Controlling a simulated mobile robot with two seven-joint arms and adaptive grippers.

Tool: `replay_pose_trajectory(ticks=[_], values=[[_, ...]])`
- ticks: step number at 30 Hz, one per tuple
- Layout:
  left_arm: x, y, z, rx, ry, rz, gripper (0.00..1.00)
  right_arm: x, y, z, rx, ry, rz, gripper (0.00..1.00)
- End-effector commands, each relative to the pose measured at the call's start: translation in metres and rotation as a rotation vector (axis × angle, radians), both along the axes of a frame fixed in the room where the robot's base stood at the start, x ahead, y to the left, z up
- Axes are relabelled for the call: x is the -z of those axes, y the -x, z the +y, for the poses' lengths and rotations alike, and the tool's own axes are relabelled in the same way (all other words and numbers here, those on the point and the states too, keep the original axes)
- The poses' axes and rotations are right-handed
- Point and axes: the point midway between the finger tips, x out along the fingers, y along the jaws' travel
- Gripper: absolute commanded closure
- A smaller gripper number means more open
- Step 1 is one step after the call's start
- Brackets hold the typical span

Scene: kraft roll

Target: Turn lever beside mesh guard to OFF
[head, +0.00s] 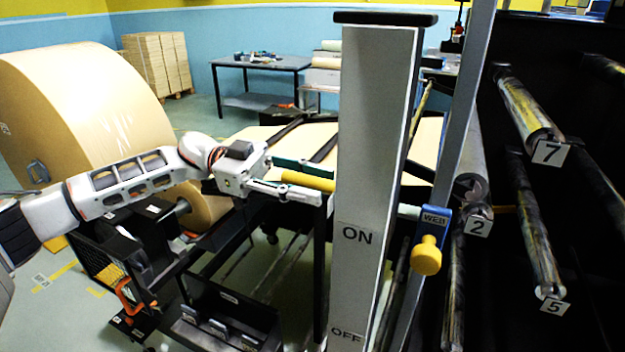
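A yellow handle, apparently the lever (308,181), sticks out leftward from behind a tall grey post (366,130), roughly level. The post carries an ON label (357,236) and, lower down, an OFF label (346,335). The handle is above the height of ON; its pivot is hidden by the post. My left gripper (304,180) reaches in from the left with one finger above and one below the handle. Whether the fingers press on it cannot be told. My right gripper is not in view. I cannot make out the mesh guard for certain.
A yellow knob (427,256) sits on a blue WEB plate right of the post. Numbered rollers (532,115) fill the right side. A large kraft roll (80,110) stands behind my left arm. A black box (230,315) is below; a table (258,66) stands at the back.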

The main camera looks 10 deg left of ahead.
Motion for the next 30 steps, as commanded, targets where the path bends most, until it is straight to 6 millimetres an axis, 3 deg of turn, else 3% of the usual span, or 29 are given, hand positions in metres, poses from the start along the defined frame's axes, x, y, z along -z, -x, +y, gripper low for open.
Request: replay_pose_trajectory(ticks=[8, 12, 13, 23, 30], values=[[0.000, 0.001, -0.003, 0.000, 0.001, 0.001, 0.67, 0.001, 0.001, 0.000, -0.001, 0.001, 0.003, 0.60], [0.000, 0.000, -0.002, 0.000, 0.001, 0.001, 0.98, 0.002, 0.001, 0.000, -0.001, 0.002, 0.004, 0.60], [0.000, 0.000, -0.002, 0.000, 0.001, 0.001, 1.00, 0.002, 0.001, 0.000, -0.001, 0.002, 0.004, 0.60], [0.005, 0.001, -0.003, 0.000, 0.023, 0.008, 1.00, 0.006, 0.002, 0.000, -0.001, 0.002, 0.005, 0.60], [0.024, 0.001, -0.004, 0.001, 0.134, 0.035, 1.00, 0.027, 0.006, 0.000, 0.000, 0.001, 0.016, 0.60]])
